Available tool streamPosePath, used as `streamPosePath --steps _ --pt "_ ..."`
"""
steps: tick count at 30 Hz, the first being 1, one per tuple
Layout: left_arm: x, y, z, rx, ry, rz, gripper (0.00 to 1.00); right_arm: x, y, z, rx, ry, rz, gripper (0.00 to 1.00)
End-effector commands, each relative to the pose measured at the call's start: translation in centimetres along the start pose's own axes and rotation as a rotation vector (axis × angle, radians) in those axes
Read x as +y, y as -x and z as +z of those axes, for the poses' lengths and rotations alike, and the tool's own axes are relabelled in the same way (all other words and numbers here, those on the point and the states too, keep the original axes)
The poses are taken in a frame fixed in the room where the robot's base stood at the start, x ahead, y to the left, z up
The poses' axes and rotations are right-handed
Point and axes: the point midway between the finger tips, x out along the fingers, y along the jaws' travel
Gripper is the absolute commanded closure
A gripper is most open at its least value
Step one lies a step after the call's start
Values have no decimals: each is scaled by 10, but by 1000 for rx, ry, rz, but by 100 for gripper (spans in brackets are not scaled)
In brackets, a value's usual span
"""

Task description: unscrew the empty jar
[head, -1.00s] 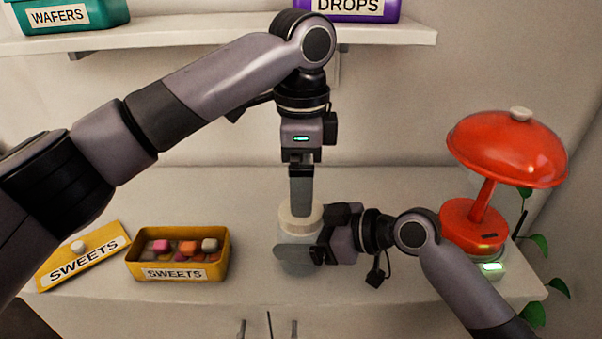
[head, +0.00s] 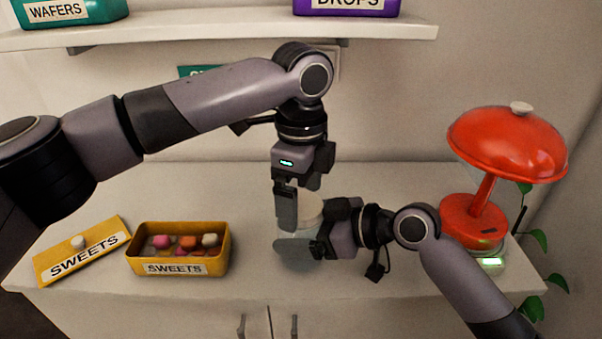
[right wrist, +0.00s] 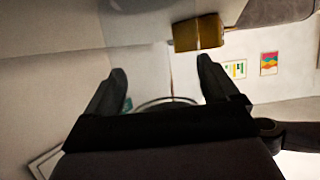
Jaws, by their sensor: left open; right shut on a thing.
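The clear, empty-looking jar (head: 298,265) stands on the counter, with a cream lid (head: 311,207) on top. My right gripper (head: 297,242) comes in from the right and is shut on the jar's body; one dark finger crosses its front. In the right wrist view the jar's faint round rim (right wrist: 167,101) shows between the two fingers (right wrist: 162,76). My left gripper (head: 300,210) points straight down over the lid and is open. One finger hangs at the lid's left front; the other is partly hidden. I cannot tell whether the fingers touch the lid.
An open yellow sweets tin (head: 222,252) holds several sweets, with its lid (head: 75,262) lying left of it. A shelf (head: 230,36) with a teal tin (head: 70,14) and a purple tin (head: 345,8) hangs above.

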Motion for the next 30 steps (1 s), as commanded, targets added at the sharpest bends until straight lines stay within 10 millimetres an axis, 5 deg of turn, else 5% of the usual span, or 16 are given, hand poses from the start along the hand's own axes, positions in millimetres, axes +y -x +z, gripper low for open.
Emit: streamPosePath --steps 11,17,24,30 --pt "0 -8 0 0 0 0 4 0 0 -1 2 0 1 97" --pt "0 -8 0 0 0 0 62 0 0 -1 2 1 1 97" --pt "0 -8 0 0 23 0 62 0 0 -1 1 1 0 97" --pt "0 -8 0 3 259 1 63 0 0 -1 1 1 0 97"
